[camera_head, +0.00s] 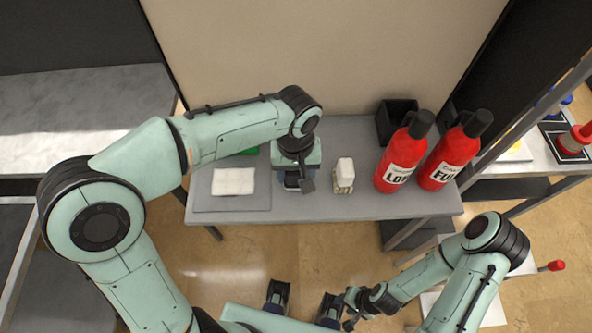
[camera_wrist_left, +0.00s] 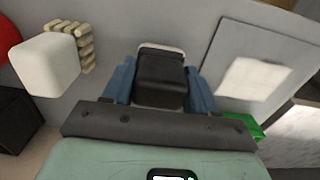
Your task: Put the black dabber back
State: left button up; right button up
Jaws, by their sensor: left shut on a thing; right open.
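The black dabber (camera_wrist_left: 160,80) is between the blue fingers of my left gripper (camera_wrist_left: 161,90) in the left wrist view, with a pale rim at its far end. My left gripper (camera_head: 293,184) is shut on it, over the middle of the grey table in the head view. There the gripper and wrist hide most of the dabber. I cannot tell whether the dabber touches the table. My right gripper (camera_head: 304,301) is open and empty at the bottom of the head view, in front of the table.
A white block on a beige ribbed piece (camera_head: 343,176) stands just right of my left gripper. Two red bottles (camera_head: 400,162) (camera_head: 449,160) and a black box (camera_head: 396,117) are further right. A white cloth (camera_head: 233,181) lies on a grey mat (camera_head: 232,204) at left.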

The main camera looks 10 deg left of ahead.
pick_arm(q)
jog(key=shift+f, duration=0.2)
jog(key=o, duration=0.9)
jog(key=shift+o, duration=0.2)
jog(key=shift+r, duration=0.1)
pick_arm(e)
jog(key=shift+f, duration=0.1)
pick_arm(q)
jog(key=shift+r, duration=0.1)
jog(key=shift+r, duration=0.4)
notch_tip(320, 180, up, 11)
jog(key=shift+r+p, duration=0.1)
jog(key=shift+p, duration=1)
jog(key=shift+r, duration=0.1)
pick_arm(e)
jog(key=r, duration=0.1)
jog(key=w+r, duration=0.1)
jog(key=shift+r, duration=0.3)
